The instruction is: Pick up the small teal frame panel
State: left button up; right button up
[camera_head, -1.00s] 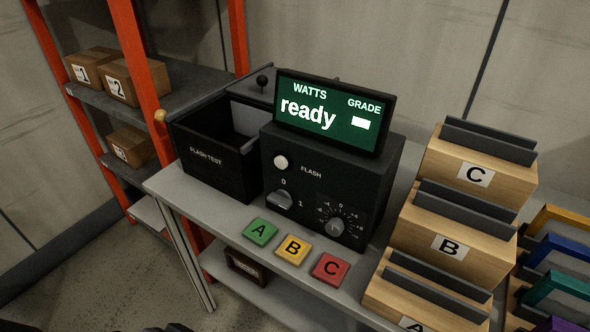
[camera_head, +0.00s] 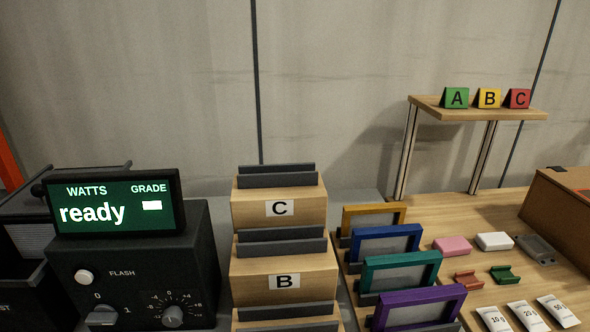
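The small teal frame panel (camera_head: 400,258) stands tilted in a slotted rack on the wooden table, right of the stepped wooden blocks. It has a teal border around a grey sheet. A blue frame panel (camera_head: 386,231) is just behind it and a purple one (camera_head: 421,296) just in front, covering part of its lower edge. A yellow-orange frame panel (camera_head: 373,209) stands furthest back. Neither of my grippers shows in the view.
The black flash tester (camera_head: 135,280) is further left. Pink (camera_head: 452,246) and white blocks (camera_head: 494,241), small clips and weight packets lie right. A raised shelf (camera_head: 475,112) holds A, B, C markers.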

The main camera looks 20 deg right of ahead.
aim_at(381, 274)
jog(key=k+l+z, duration=0.1)
jog(key=z, duration=0.35)
jog(key=l+z, duration=0.15)
jog(key=z, duration=0.3)
jog(key=k+l+z, duration=0.1)
jog(key=z, duration=0.3)
jog(key=l+z, duration=0.25)
jog(key=z, duration=0.2)
